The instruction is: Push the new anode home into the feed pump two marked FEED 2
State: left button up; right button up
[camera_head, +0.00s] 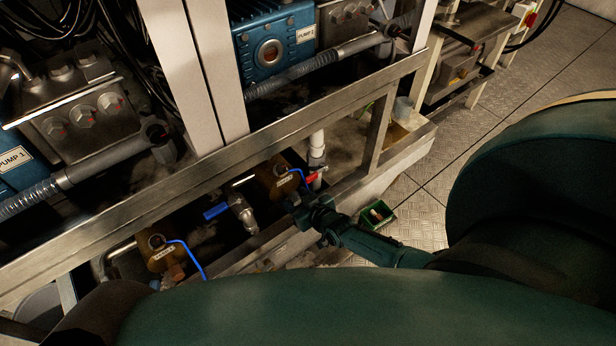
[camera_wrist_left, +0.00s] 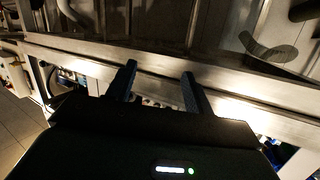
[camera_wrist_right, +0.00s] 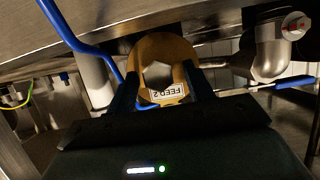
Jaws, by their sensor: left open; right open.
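The feed pump FEED 2 is a brass-coloured body (camera_head: 269,183) under the steel frame in the head view. In the right wrist view its round brass end (camera_wrist_right: 173,46) fills the middle, with the FEED 2 label (camera_wrist_right: 167,93) below a six-sided grey-brown face. I cannot tell whether that face is the anode or an open port. My right gripper (camera_head: 297,198) is at the pump; in the right wrist view its open fingers (camera_wrist_right: 160,98) stand either side of the label. My left gripper (camera_wrist_left: 157,80) is open and empty before a steel rail, and hidden in the head view.
A second brass pump (camera_head: 157,254) stands lower left. A blue hose (camera_wrist_right: 75,32) runs close to my right fingers. A blue-handled valve (camera_head: 216,211) and red handle (camera_head: 316,174) are near. The steel frame rail (camera_head: 190,184) crosses above. A green tray (camera_head: 378,214) lies on the floor.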

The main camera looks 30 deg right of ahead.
pick_arm(q)
jog(key=shift+n+g+y, duration=0.3)
jog(key=shift+n+g, duration=0.1)
jog(key=shift+n, duration=0.4)
jog(key=r+p, duration=0.1)
jog(key=p, duration=0.1)
jog(key=s+a+r+p, duration=0.1)
jog(key=r+p, duration=0.2)
jog(key=p, duration=0.1)
jog(key=shift+s+a+r, duration=0.15)
jog(key=shift+s+r, duration=0.05)
pick_arm(e)
jog(key=v, duration=1.3)
jog(key=shift+s, duration=0.1)
